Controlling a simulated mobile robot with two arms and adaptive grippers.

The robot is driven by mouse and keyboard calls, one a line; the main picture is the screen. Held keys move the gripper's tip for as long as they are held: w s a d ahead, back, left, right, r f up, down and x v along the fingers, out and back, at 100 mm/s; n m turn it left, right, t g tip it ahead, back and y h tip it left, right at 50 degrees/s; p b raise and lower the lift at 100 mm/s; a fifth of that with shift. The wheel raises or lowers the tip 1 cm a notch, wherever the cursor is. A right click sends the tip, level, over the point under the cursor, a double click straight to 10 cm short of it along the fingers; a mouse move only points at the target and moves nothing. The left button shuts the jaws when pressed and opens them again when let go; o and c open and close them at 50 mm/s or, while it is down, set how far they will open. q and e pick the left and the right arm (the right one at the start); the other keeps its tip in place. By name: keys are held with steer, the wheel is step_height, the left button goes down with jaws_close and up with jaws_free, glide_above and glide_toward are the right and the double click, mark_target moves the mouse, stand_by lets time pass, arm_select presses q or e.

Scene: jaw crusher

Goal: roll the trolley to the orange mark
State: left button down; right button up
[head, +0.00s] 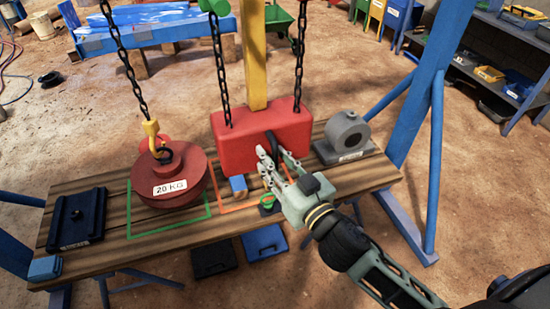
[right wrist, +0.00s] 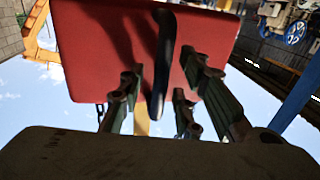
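A red block (head: 255,140) with a black upright handle (head: 270,143) stands over the wooden bench, against a yellow post. I cannot tell if it is the trolley. My right gripper (head: 271,156) is open at the block's front. In the right wrist view the handle (right wrist: 165,70) runs between the spread fingers, with gaps on both sides. An orange outline (head: 240,206) on the bench is partly hidden by the block and gripper. A red 20 KG weight (head: 173,178) sits inside a green outline (head: 168,230), with a yellow hook (head: 152,135) at its top. My left gripper is out of view.
A blue piece (head: 238,186) lies by the orange outline. A grey bearing housing (head: 347,135) stands at the bench's right and a dark plate (head: 77,217) at its left. Chains (head: 124,55) hang over the bench. A blue frame leg (head: 422,85) rises at the right.

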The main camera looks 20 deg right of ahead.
jaws_close()
stand_by(0.5)
